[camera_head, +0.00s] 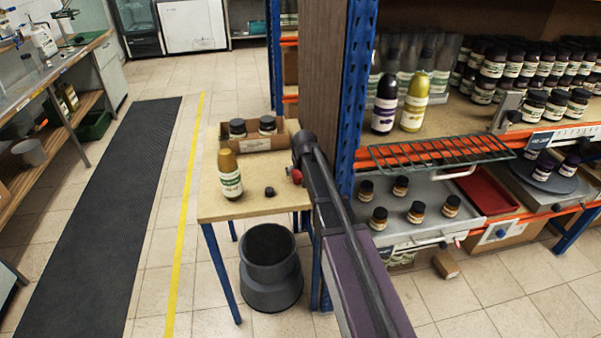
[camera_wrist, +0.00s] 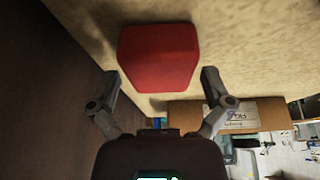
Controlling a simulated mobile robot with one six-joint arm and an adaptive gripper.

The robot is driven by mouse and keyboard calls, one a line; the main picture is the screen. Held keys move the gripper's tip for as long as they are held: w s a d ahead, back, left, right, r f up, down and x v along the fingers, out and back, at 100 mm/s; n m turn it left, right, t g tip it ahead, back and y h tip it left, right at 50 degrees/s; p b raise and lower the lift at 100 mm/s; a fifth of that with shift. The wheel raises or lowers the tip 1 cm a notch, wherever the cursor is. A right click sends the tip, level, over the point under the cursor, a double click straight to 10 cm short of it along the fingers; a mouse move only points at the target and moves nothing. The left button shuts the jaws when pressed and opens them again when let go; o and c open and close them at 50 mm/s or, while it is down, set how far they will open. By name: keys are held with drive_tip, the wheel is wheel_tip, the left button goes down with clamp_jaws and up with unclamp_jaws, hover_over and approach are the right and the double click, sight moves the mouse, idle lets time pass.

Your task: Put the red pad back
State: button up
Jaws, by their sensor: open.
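The red pad (camera_wrist: 158,55) is a small block with cut corners. In the wrist view it sits on the pale wooden top of the small table, just ahead of my fingertips. In the head view only a bit of red (camera_head: 296,176) shows beside my arm on the small table (camera_head: 240,208); the rest of it is hidden. My gripper (camera_wrist: 160,80) is open and empty, its two fingers spread on either side of the pad's near end. I cannot tell whether either finger touches it.
A mustard bottle (camera_head: 229,174), a small black piece (camera_head: 269,191) and a cardboard box (camera_head: 257,143) with two jars stand on the small table. A dark wooden post (camera_head: 322,80) is close beside my arm. A wire rack (camera_head: 440,151) juts from the shelf.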

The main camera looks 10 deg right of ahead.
drive_tip(key=p+v, duration=1.1)
drive_tip(key=v, duration=0.1)
idle(0.5)
drive_tip(key=shift+r, duration=0.15)
idle(0.5)
drive_tip(key=s+f+g, duration=0.1)
drive_tip(key=s+g, duration=0.3)
drive_tip(key=s, duration=2)
drive_tip(key=shift+s+d+f+g, duration=0.15)
drive_tip(key=shift+s+f+g, duration=0.05)
drive_tip(key=shift+f+g, duration=0.1)
drive_tip(key=shift+s, duration=0.1)
